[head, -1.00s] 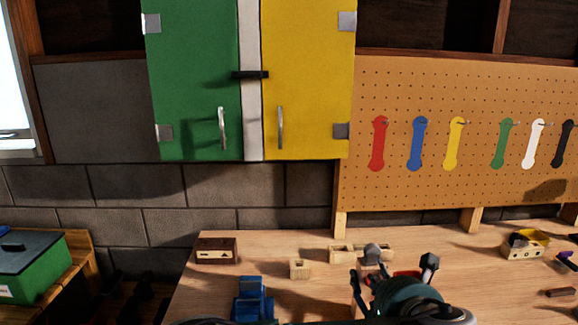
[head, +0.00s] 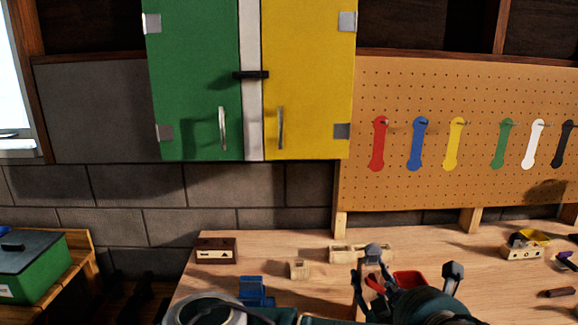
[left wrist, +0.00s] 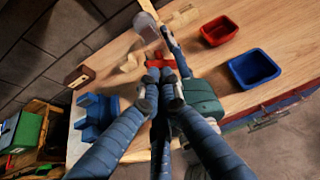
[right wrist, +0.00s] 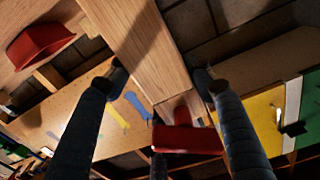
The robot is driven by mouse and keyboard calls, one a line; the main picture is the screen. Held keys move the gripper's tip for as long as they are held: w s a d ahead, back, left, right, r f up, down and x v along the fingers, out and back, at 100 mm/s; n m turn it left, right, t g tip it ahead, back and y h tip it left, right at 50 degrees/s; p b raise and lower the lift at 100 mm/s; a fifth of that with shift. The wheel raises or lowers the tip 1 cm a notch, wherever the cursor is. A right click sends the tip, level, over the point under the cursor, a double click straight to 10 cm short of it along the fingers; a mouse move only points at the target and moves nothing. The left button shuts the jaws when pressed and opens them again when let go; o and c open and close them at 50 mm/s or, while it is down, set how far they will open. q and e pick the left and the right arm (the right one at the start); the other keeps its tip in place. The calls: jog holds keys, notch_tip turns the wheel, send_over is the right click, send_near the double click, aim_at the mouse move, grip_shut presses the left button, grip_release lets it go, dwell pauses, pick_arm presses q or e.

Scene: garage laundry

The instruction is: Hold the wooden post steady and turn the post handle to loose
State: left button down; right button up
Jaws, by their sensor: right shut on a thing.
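The wooden post (right wrist: 138,45) runs between the fingers of my right gripper (right wrist: 160,72) in the right wrist view. The gripper is shut on it. The red post handle (right wrist: 187,138) sits at the post's lower end there and also shows in the left wrist view (left wrist: 158,60). In the head view my right gripper (head: 412,266) is over the workbench, hiding most of the post. My left gripper (left wrist: 160,92) has its fingers drawn near each other, just short of the red handle. I cannot tell whether they touch it or how far they are closed.
A blue block-like fixture (head: 256,290) stands on the bench (head: 325,300) near my left arm. Small wooden blocks (head: 300,270) and a brown box (head: 216,250) are farther back.

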aim_at(376, 281)
pick_arm(q)
jog(key=w+f, duration=0.1)
jog(key=w, duration=0.5)
jog(key=shift+d, duration=0.45)
jog(key=shift+s, duration=0.1)
jog(key=shift+a+f, duration=0.2)
jog(key=shift+f, duration=0.4)
dwell(1.0)
jog(key=shift+a, duration=0.2)
jog(key=shift+a, duration=0.7)
jog(key=shift+a, duration=0.25)
jog(key=shift+r, duration=0.1)
dwell(0.3)
